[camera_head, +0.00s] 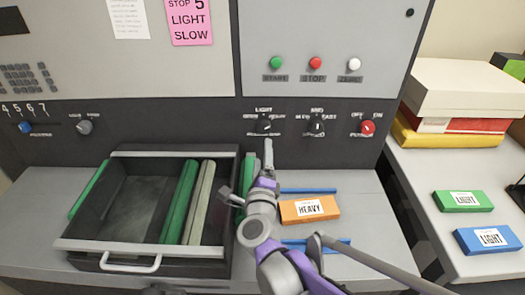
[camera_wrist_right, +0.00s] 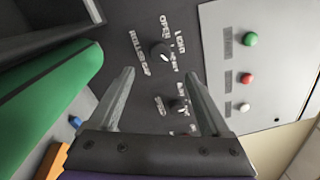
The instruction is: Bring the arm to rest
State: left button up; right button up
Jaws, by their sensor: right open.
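My right arm (camera_head: 258,225), grey and purple, reaches up from the bottom of the head view. My right gripper (camera_head: 250,172) is in front of the machine's dark control strip, just below the black knob (camera_head: 264,126) under the LIGHT label. In the right wrist view its two fingers (camera_wrist_right: 158,75) are spread with nothing between them. That view looks past the fingers at the black knob (camera_wrist_right: 160,52), which stands clear of both. My left gripper is not in view.
A dark open drawer (camera_head: 105,256) with green and grey rolls sits left of the arm. An orange HEAVY box (camera_head: 310,209) lies between blue bars at its right. Green (camera_head: 463,201) and blue (camera_head: 488,240) LIGHT boxes lie on the right table (camera_head: 420,180), near stacked boxes (camera_head: 465,85).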

dwell(0.4)
jog(key=s+d+f+n+g+p, duration=0.1)
jog(key=s+d+f+n+g, duration=0.3)
jog(key=s, duration=0.5)
jog(key=s+d+f+n+g+p, duration=0.2)
jog(key=s+d+f+n+g, duration=0.2)
jog(key=n, duration=0.7)
jog(key=s+d+f+n+g+p, duration=0.2)
jog(key=s+d+f+n+g, duration=0.3)
jog(key=s+d, duration=0.5)
jog(key=s+f+n, duration=0.1)
jog(key=s+n, duration=0.1)
jog(key=s, duration=0.2)
jog(key=shift+f+n, duration=0.3)
jog(key=shift+f, duration=0.1)
